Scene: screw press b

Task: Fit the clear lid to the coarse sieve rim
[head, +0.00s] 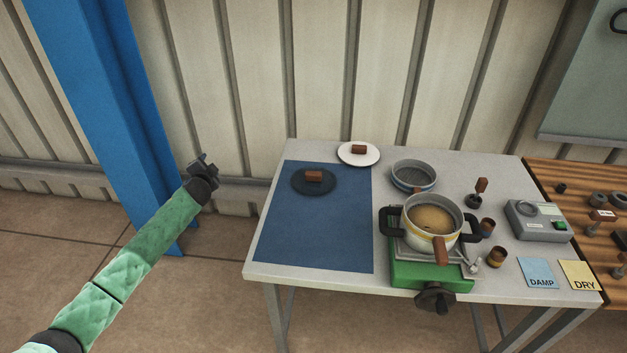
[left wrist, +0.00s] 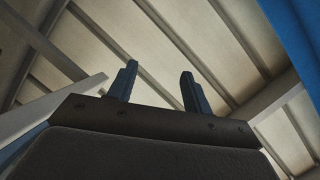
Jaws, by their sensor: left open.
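A round sieve (head: 414,178) with a grey metal rim and dark mesh stands at the back middle of the table, its top open. A dark round lid (head: 328,188) with a brown block handle lies on the blue mat. A white round lid (head: 345,158) with a similar handle lies behind it at the table's back edge. I cannot tell for sure which of these is the clear lid. My left gripper (head: 202,162) is open and empty, off the table's left side and away from both lids. In the left wrist view its two fingers (left wrist: 158,88) are apart with nothing between them.
A two-handled pot (head: 430,240) with brown contents sits on a green press (head: 415,274), right of the blue mat (head: 310,237). Small brown cups, a grey device (head: 530,225) and DAMP (head: 541,272) and DRY (head: 580,275) cards lie right. The mat's front is clear. A blue post (head: 110,90) stands behind my left arm.

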